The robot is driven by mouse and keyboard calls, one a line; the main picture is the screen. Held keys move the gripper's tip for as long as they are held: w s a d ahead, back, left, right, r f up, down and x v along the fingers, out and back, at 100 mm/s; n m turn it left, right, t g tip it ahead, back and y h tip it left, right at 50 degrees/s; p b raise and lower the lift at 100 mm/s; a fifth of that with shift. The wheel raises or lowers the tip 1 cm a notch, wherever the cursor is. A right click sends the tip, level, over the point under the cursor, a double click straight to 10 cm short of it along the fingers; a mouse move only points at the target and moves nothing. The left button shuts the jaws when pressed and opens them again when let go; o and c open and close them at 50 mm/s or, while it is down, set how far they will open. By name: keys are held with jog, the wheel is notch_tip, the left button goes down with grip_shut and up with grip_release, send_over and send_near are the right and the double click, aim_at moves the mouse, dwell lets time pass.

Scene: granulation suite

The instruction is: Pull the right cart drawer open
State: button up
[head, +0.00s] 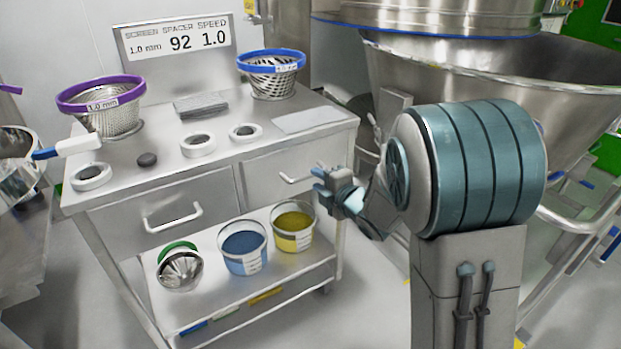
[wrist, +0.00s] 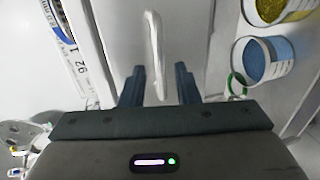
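The right cart drawer (head: 262,180) is a grey metal front under the cart top, and it looks shut. Its pale bar handle (head: 296,179) is partly hidden by my gripper (head: 325,180), which is close to its right end. In the wrist view the handle (wrist: 154,45) runs up the picture on the drawer front (wrist: 188,25). The two dark fingers of my gripper (wrist: 159,68) are apart, one on each side of the handle's lower end, with gaps showing on both sides. I cannot tell how deep the handle sits between them.
The left drawer (head: 165,212) has a similar handle. Blue (head: 244,248) and yellow (head: 293,229) tubs stand on the shelf below. Baskets, rings and a sign (head: 178,40) are on the cart top (head: 225,163). A large steel vessel (head: 480,65) stands behind at right.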

aim_at(312, 176)
jog(key=shift+x, duration=2.35)
grip_shut()
jog(key=shift+d, duration=0.1)
